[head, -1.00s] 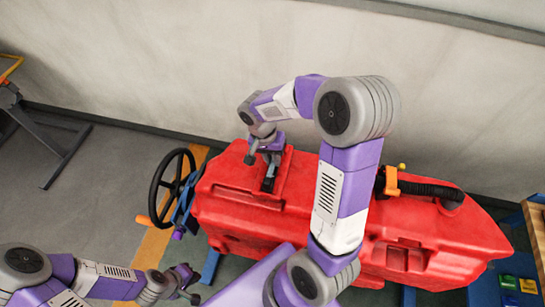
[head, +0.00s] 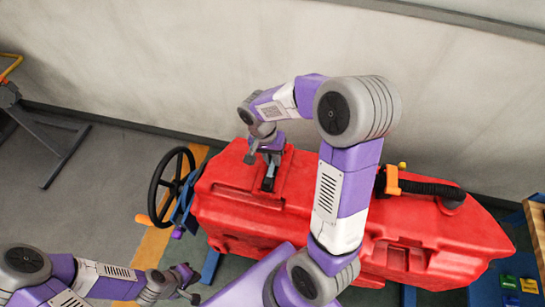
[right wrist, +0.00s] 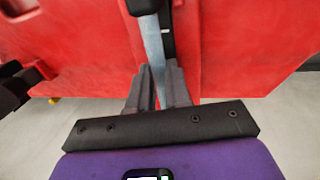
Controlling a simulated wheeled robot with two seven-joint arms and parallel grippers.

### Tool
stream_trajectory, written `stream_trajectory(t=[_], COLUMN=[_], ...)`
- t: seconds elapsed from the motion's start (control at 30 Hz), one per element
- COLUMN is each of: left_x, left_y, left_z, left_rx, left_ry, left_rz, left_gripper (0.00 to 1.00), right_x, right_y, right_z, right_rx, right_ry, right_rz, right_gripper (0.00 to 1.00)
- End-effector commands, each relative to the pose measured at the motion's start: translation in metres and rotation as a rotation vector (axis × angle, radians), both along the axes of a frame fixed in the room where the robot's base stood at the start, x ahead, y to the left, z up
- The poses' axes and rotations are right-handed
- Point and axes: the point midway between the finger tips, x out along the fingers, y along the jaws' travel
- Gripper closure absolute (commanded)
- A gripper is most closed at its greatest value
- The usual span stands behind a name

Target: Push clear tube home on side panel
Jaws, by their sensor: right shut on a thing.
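The red tank body (head: 330,215) lies across the middle of the head view. My right gripper (head: 268,182) reaches down to a recessed strip on its left part. In the right wrist view my right gripper (right wrist: 158,75) is shut on the pale, bluish clear tube (right wrist: 153,45), which runs between its fingers along a groove in the red panel. A black fitting (right wrist: 142,6) is at the tube's far end, at the top edge. I cannot tell how far the tube is seated. My left gripper (head: 191,284) is open and empty at the lower left, away from the tank.
A black steering wheel (head: 171,188) stands at the tank's left end. A black ribbed hose (head: 430,189) with an orange clamp (head: 391,180) lies on top at the right.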

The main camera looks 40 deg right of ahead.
Motion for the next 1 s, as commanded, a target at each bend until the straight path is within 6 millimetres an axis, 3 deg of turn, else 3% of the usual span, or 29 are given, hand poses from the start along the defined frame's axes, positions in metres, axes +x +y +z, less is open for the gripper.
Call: stream_trajectory(t=[0.17,0.2,0.37,0.57,0.73,1.0], left_x=[0.0000,0.0000,0.0000,0.0000,0.0000,0.0000], left_y=[0.0000,0.0000,0.0000,0.0000,0.0000,0.0000], left_z=[0.0000,0.0000,0.0000,0.0000,0.0000,0.0000], left_rx=[0.000,0.000,0.000,0.000,0.000,0.000], left_ry=[0.000,0.000,0.000,0.000,0.000,0.000], left_rz=[0.000,0.000,0.000,0.000,0.000,0.000], left_gripper=[1.00,1.00,1.00,1.00,1.00,1.00], right_x=[0.0000,0.0000,0.0000,0.0000,-0.0001,-0.0001], right_y=[-0.0001,-0.0001,-0.0001,-0.0001,-0.0001,-0.0001], right_z=[0.0003,0.0003,0.0002,0.0001,0.0000,0.0000], right_rx=[0.000,0.000,0.000,0.000,0.000,0.000], right_ry=[0.000,0.000,0.000,0.000,0.000,0.000], right_rz=[0.000,0.000,0.000,0.000,0.000,0.000], right_gripper=[1.00,0.76,0.52,0.52,0.27,0.27])
